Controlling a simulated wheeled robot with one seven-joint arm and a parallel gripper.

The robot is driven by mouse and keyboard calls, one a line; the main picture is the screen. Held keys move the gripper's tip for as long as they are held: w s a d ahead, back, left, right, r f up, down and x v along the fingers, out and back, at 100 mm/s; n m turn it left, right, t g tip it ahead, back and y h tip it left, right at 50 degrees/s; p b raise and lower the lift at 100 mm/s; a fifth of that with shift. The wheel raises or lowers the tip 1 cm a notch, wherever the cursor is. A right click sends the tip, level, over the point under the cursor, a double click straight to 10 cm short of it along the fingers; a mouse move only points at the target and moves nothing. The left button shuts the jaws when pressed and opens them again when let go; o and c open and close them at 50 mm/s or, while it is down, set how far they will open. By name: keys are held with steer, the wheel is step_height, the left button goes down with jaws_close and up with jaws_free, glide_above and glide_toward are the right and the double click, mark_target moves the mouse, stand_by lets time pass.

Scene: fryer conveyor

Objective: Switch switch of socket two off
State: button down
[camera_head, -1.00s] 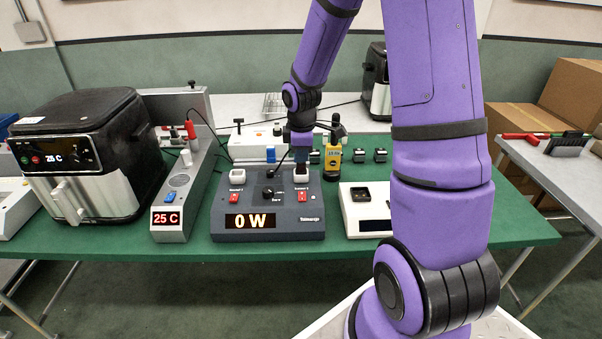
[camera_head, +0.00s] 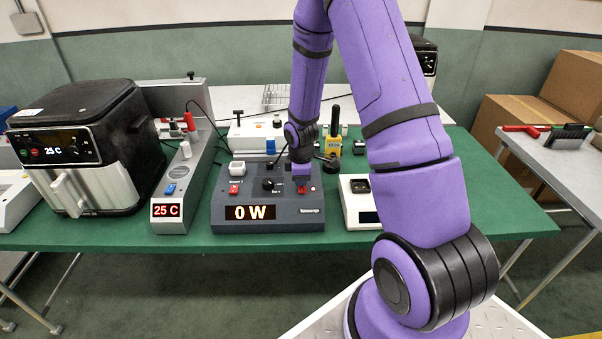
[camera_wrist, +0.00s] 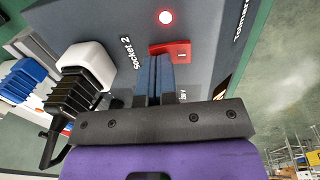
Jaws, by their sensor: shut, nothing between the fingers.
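The dark grey power meter box (camera_head: 216,215) stands on the green table, and its display reads 0 W. The red switch of socket two (camera_head: 301,189) is at the right of its front face. In the wrist view the red switch (camera_wrist: 183,50) is beside the "Socket 2" label, with a lit red lamp (camera_wrist: 166,17) next to it. My gripper (camera_wrist: 155,60) is shut and empty, its blue fingertips at the switch's edge; I cannot tell if they touch. A white socket with a black plug (camera_wrist: 88,60) is beside the fingers.
Socket one's red switch (camera_head: 234,189) and white socket (camera_head: 237,168) are at the box's left. A grey device reading 25 C (camera_head: 168,225) and an air fryer (camera_head: 85,150) stand further left.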

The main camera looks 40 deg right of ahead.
steer(key=shift+d+f, duration=0.1)
steer(key=shift+f, duration=0.1)
stand_by(0.3)
steer(key=shift+f+g, duration=0.15)
steer(key=shift+g, duration=0.15)
steer(key=shift+s, duration=0.2)
